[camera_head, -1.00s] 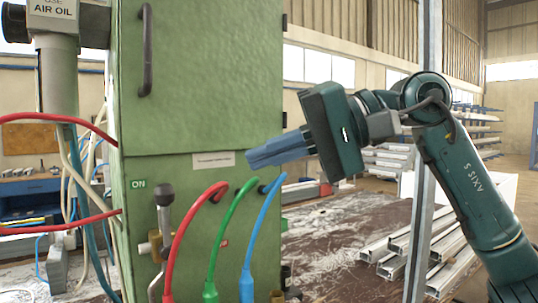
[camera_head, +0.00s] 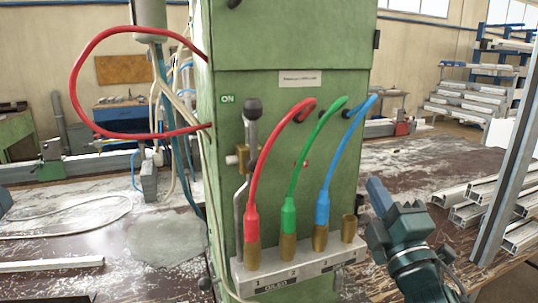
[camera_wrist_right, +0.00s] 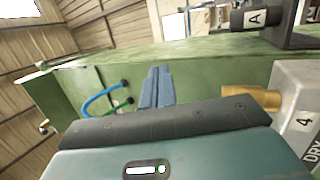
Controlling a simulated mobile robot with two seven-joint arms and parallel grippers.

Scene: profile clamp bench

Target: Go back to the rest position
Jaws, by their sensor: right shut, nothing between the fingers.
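My right gripper (camera_head: 378,188) is at the lower right of the head view, just right of the green cabinet (camera_head: 290,40). Its blue fingers are shut with nothing between them and point up; they also show in the right wrist view (camera_wrist_right: 157,75). Red (camera_head: 252,205), green (camera_head: 288,205) and blue (camera_head: 323,205) hoses end in brass fittings on a grey block (camera_head: 300,270). The fourth brass fitting (camera_head: 348,228) has no hose and stands near the gripper, apart from it. My left gripper is out of view.
A lever (camera_head: 252,110) stands beside the ON label on the cabinet. Metal profiles (camera_head: 475,210) lie on the bench at the right, behind a grey upright post (camera_head: 508,180). A red hose (camera_head: 75,75) loops out at the left.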

